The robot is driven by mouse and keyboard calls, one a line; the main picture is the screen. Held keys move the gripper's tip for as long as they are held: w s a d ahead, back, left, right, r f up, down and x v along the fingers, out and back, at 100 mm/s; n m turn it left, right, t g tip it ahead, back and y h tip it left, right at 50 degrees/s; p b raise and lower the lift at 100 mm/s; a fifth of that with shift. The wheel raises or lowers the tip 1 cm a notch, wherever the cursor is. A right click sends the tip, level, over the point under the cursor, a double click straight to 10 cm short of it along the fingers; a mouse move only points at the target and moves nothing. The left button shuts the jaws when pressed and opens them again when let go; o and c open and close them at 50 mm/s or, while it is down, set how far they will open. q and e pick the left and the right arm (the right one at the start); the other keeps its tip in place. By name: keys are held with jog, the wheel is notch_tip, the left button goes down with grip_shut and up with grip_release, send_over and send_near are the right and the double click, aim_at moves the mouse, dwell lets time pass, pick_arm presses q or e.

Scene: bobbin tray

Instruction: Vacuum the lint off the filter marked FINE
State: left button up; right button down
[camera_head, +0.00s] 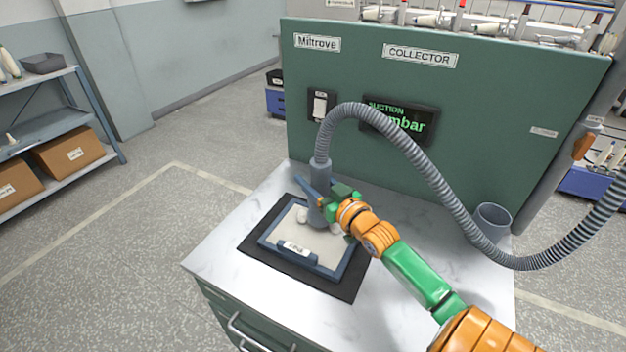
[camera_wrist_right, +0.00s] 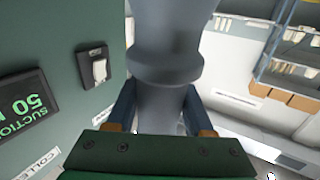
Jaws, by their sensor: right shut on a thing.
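A blue-framed filter (camera_head: 345,262) with a pale face lies on a black mat (camera_head: 258,248) on the worktop. Its front tag (camera_head: 296,248) is too small to read surely. Whitish lint clumps (camera_head: 303,214) lie at its far part, beside the nozzle. My right gripper (camera_head: 322,196) is shut on the grey vacuum nozzle (camera_head: 320,176), which stands roughly upright over the filter's far part. I cannot tell whether its tip touches the filter. The nozzle also fills the middle of the right wrist view (camera_wrist_right: 165,60), between the fingers. My left gripper is out of view.
The ribbed hose (camera_head: 420,160) arches from the nozzle to the right. A green collector panel (camera_head: 460,110) behind has a switch (camera_head: 320,104) and a suction display (camera_head: 400,119), lit green. An empty grey cup (camera_head: 493,220) stands at the worktop's right. The worktop's front left (camera_head: 222,252) is clear.

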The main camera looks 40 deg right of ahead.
dwell(0.5)
jog(key=w, duration=0.1)
jog(key=w+a, duration=0.1)
jog(key=w, duration=0.1)
jog(key=w+b, duration=0.1)
jog(key=shift+w+a, duration=0.35)
dwell(0.7)
jog(key=shift+s+d+p, duration=0.6)
jog(key=shift+s+d, duration=0.1)
jog(key=shift+s, duration=0.7)
jog(key=shift+s+d+p, duration=0.6)
jog(key=shift+s+d, duration=0.1)
jog(key=shift+s, duration=0.7)
jog(key=shift+s+d+p, duration=0.6)
jog(key=shift+s+d, duration=0.1)
jog(key=shift+s, duration=0.7)
